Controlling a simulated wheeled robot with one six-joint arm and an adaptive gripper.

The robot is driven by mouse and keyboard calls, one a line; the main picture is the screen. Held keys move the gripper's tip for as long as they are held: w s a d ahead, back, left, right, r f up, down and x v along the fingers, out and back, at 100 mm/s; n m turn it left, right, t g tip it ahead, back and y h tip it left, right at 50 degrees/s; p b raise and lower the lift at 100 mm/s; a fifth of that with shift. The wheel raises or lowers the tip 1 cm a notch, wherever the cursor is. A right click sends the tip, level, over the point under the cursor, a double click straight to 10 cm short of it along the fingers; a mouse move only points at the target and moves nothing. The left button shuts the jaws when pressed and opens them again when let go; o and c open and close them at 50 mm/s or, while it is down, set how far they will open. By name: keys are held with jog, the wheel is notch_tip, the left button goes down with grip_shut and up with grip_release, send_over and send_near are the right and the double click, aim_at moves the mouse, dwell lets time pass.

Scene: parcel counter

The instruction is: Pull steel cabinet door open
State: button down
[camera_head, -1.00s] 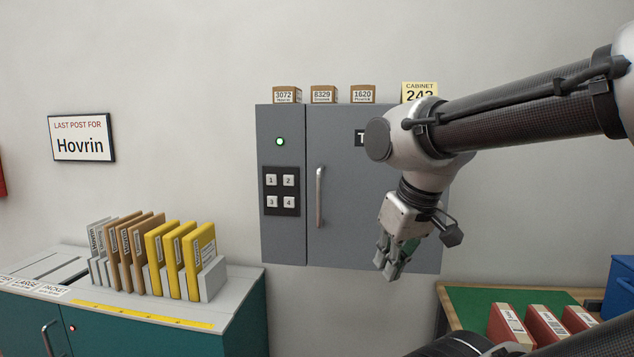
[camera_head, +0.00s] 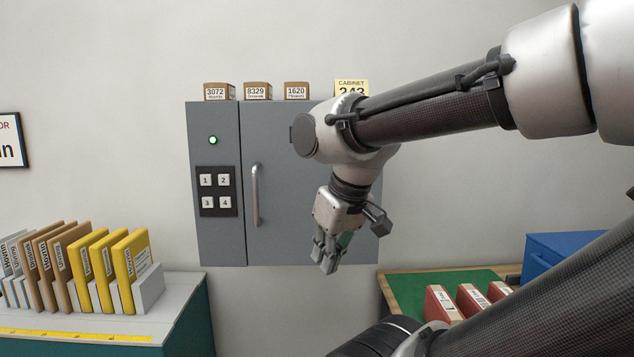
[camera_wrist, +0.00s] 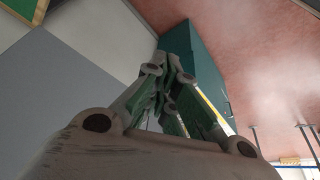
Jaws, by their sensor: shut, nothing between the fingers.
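The grey steel cabinet (camera_head: 218,238) hangs on the wall. Its door (camera_head: 283,215) is shut, with a vertical bar handle (camera_head: 255,195) near the door's left edge. Left of the door are a green lamp (camera_head: 213,140) and a keypad (camera_head: 216,191) with buttons 1 to 4. My gripper (camera_head: 327,262) is in front of the door's lower right part, right of the handle and apart from it. Its fingers point down and are shut, empty. My arm hides part of the door. In the wrist view the closed fingers (camera_wrist: 165,95) show, with a grey surface to their left.
Small boxes (camera_head: 257,91) and a yellow cabinet sign (camera_head: 352,88) stand on top of the cabinet. At left, a counter (camera_head: 185,300) holds upright parcels (camera_head: 128,272). At lower right, a green-topped table (camera_head: 400,290) holds red folders (camera_head: 442,305), near a blue bin (camera_head: 560,252).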

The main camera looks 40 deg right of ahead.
jog(key=c, duration=1.9)
grip_release()
jog(key=shift+w+r, duration=0.1)
jog(key=shift+o, duration=0.7)
jog(key=w+r+m, duration=0.2)
jog(key=w+r, duration=0.6)
jog(key=shift+w+a+h, duration=0.4)
notch_tip(320, 180, up, 7)
jog(key=m+h, duration=0.1)
jog(key=m, duration=0.2)
send_over(255, 180)
jog(key=s, duration=0.2)
jog(key=shift+a, duration=0.4)
jog(key=x, duration=0.7)
grip_shut()
